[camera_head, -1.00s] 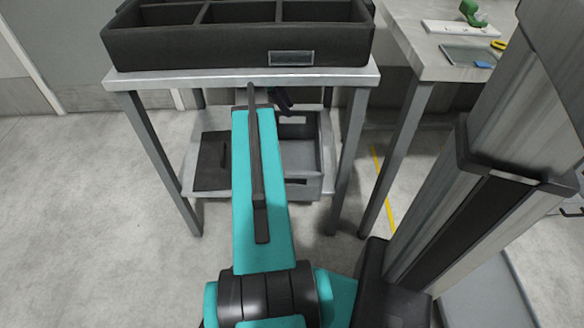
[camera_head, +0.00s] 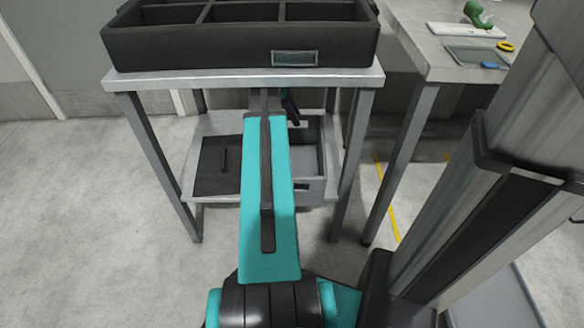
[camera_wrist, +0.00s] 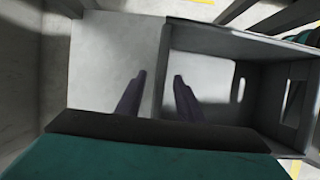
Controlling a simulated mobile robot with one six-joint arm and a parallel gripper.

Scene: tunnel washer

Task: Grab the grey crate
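The grey crate (camera_head: 316,193) is an open box on the lower shelf (camera_head: 192,181), under the front of the table. In the head view my arm covers its left part. In the wrist view the crate (camera_wrist: 265,90) fills the right side, with handle openings in its walls. My gripper (camera_wrist: 158,83) is open, its two dark fingers apart. The crate's left wall lies between the fingertips in the picture, nearer the right one. I cannot tell whether the fingers reach down around the wall or stay above it. In the head view the fingertips are mostly hidden.
A dark flat panel with a handle (camera_head: 217,165) lies left of the crate on the shelf. A black compartment tray (camera_head: 200,50) sits on the table top above. Table legs (camera_head: 352,165) stand close on both sides. A second table (camera_head: 430,60) holds small items at right.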

